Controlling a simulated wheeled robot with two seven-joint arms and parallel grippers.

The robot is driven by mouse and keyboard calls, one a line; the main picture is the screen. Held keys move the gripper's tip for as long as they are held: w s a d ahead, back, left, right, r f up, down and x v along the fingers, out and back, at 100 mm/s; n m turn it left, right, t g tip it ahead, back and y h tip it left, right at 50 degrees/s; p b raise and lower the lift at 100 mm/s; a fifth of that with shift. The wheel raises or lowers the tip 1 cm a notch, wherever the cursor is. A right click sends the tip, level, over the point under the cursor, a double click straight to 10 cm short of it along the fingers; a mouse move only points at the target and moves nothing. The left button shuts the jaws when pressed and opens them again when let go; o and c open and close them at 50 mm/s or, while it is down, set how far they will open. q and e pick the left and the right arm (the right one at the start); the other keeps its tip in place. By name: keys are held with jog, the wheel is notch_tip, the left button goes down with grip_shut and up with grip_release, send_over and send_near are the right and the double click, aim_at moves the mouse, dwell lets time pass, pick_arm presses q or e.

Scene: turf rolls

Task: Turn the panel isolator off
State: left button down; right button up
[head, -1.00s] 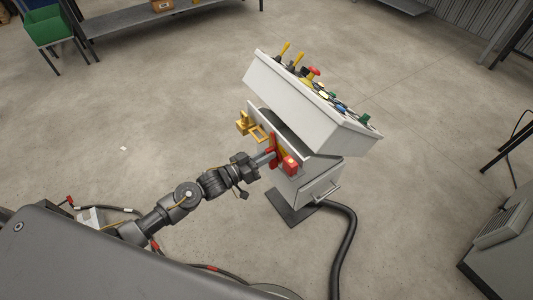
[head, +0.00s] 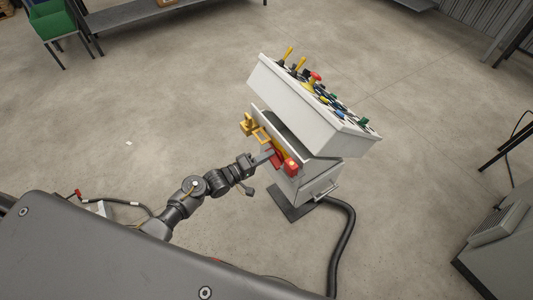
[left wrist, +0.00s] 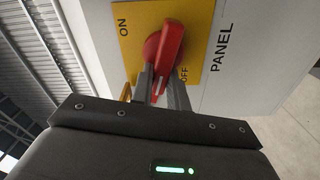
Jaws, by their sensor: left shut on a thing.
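The panel isolator is a red rotary handle (left wrist: 168,55) on a yellow plate (left wrist: 202,25), seen close in the left wrist view. ON is printed at the plate's upper left and OFF at its lower right. The handle's near end lies beside the word OFF. My left gripper (left wrist: 164,92) is shut on that end, one finger on each side. In the head view the handle (head: 280,157) is small and partly hidden by my left gripper (head: 268,157), which reaches in from the left. My right gripper is not in view.
The grey console (head: 305,105) has levers and buttons on its sloped top. A black cable (head: 346,240) runs along the floor. Open floor lies to the left.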

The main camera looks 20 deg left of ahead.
pick_arm(q)
jog(key=shift+f+n+p, duration=0.25)
jog(key=shift+n+p, duration=0.25)
jog(key=shift+n, duration=0.9)
jog(key=c, duration=1.4)
grip_release()
jog(key=shift+o, duration=0.2)
jog(key=b+v, duration=0.1)
jog(key=v, duration=1)
jog(key=shift+b, duration=0.3)
